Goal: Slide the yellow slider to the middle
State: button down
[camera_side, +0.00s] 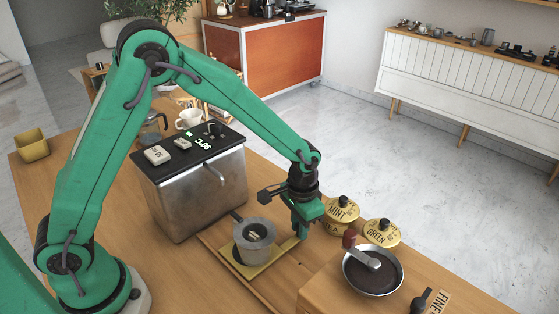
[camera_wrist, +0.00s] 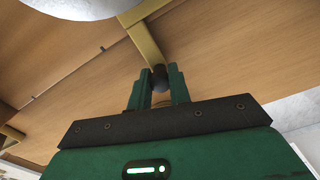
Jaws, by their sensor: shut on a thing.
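The yellow slider (camera_side: 262,268) lies on the wooden counter in the side view, with a grey metal cup (camera_side: 254,240) standing on its plate. Its yellow arm (camera_wrist: 145,40) shows in the wrist view, ending in a dark knob (camera_wrist: 158,78). My gripper (camera_side: 300,230) is at the slider's right end, pointing down. In the wrist view my gripper (camera_wrist: 160,86) has its two green fingers on either side of the knob, shut on it. In the side view the fingers hide the knob.
A steel machine (camera_side: 200,185) with a black top stands behind left of the cup. A dark round pan (camera_side: 372,275) rests on a wooden block at front right.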

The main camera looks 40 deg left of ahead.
jog(key=d, duration=1)
jog(key=shift+a, duration=0.1)
jog(key=c, duration=1.3)
grip_release()
notch_tip(320, 180, up, 8)
